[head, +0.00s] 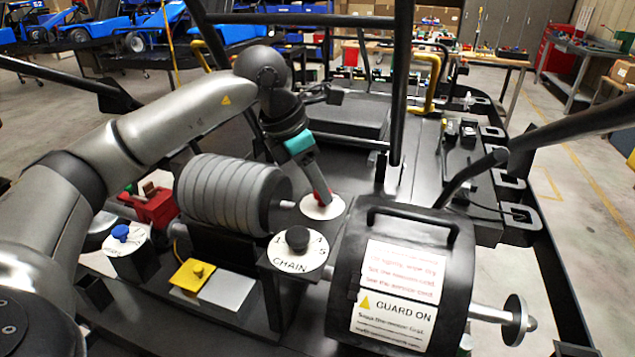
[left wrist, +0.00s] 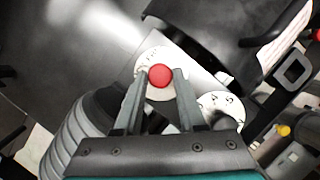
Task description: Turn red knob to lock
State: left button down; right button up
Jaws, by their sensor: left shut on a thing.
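The red knob (left wrist: 161,76) sits on a round white dial plate (left wrist: 148,60) in the left wrist view. The markings on the dial are too small and too covered to read. My right gripper is in neither view.
A black knob (head: 297,238) on a white dial marked CHAIN stands in front. A black GUARD ON housing (head: 405,225) is to its right. The ribbed grey cylinder (head: 228,192) lies close left of my gripper. A blue knob (head: 121,232) stands further left.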

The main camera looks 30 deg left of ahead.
pick_arm(q)
jog(key=shift+s+d+n+t+y, duration=0.15)
jog(key=shift+n+y, duration=0.3)
jog(key=shift+n, duration=0.7)
jog(key=shift+w+n+t+y, duration=0.1)
jog(key=shift+n+t+y, duration=0.25)
jog(key=shift+n, duration=0.8)
jog(key=c, duration=0.5)
grip_release()
jog(key=d+p+v, duration=0.1)
jog(key=p+v, duration=0.1)
jog(key=v, duration=1.3)
jog(key=shift+a+r, duration=0.25)
jog(key=shift+a, duration=0.05)
